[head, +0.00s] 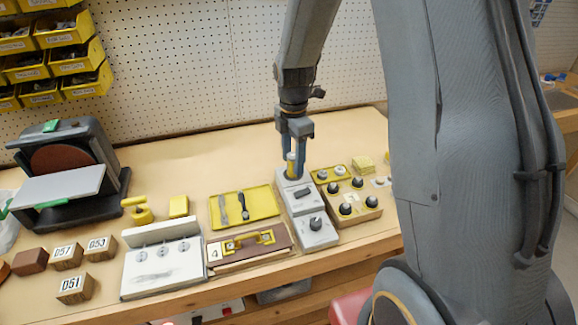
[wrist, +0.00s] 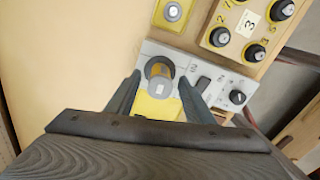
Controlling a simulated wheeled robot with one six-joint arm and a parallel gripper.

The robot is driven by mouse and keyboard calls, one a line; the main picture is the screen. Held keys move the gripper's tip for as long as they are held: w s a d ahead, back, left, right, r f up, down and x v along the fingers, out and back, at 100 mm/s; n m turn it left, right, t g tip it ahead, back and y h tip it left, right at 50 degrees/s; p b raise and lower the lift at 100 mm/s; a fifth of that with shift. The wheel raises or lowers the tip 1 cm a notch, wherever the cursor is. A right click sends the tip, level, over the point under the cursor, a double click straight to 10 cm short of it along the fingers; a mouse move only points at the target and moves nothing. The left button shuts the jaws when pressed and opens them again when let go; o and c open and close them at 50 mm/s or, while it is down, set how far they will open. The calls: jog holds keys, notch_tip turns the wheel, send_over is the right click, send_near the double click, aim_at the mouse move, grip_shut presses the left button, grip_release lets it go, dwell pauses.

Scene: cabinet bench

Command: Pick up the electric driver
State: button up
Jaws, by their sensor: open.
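In the wrist view the two fingers of my gripper (wrist: 168,82) are apart, one on each side of the driver. I cannot tell whether either finger touches it. The driver's lower part is partly hidden.
A yellow tray (head: 268,208) with two tools lies left of the grey box. A knob block (head: 370,210) stands close on the right. In front left are a brown board (head: 274,251) and a white panel (head: 160,269). A sander (head: 68,165) stands far left.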

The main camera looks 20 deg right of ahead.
jog(key=shift+f, duration=0.55)
grip_shut()
notch_tip(320, 180, up, 10)
jog(key=shift+r+b, duration=0.1)
jog(key=shift+b, duration=0.95)
